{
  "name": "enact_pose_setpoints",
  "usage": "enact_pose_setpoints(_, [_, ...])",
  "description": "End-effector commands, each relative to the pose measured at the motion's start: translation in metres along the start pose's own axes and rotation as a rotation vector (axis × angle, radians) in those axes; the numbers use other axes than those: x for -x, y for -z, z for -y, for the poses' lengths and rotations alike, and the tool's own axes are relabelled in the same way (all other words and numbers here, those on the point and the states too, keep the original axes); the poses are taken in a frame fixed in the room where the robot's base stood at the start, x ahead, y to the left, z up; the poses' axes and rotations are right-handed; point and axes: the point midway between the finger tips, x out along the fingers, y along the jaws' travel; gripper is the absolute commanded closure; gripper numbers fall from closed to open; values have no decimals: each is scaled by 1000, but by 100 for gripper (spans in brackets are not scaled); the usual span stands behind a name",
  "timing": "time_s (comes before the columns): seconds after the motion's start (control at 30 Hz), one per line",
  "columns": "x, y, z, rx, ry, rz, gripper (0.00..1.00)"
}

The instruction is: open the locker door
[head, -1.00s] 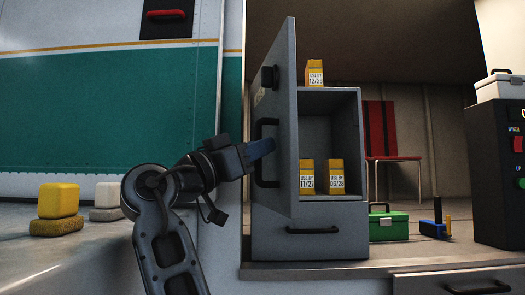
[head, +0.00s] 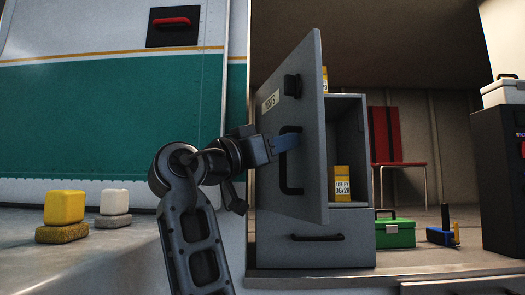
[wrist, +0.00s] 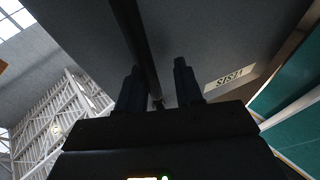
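The grey locker (head: 315,254) stands right of centre in the head view. Its locker door (head: 308,110) stands ajar, outer face towards me, hiding the left part of the opening. The door has a black upright handle (head: 284,178), a dark latch knob above it and a pale label. My gripper (head: 287,143) is at the upper part of this handle. In the wrist view, the handle (wrist: 138,40) passes between my two fingers (wrist: 159,85), close to the left one. A gap shows beside the right finger, so the gripper looks open around the handle.
A yellow carton (head: 341,183) stands inside the locker; another on top is mostly hidden. A green toolbox (head: 396,232) and a red chair (head: 396,145) are to the right. Yellow (head: 64,206) and white (head: 114,201) blocks sit on sponge-like pads at left.

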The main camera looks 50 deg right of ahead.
Motion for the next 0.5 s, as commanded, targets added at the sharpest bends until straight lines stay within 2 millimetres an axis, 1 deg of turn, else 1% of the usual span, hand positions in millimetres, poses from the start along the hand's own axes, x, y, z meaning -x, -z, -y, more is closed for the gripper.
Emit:
enact_pose_setpoints(0.03, [-15,43,-12,-26,3,-97,75])
enact_pose_setpoints(0.17, [-39,52,-26,-27,2,-98,75])
enact_pose_setpoints(0.3, [-61,57,-38,-24,6,-95,75])
enact_pose_setpoints(0.5, [-82,61,-49,-21,9,-93,75])
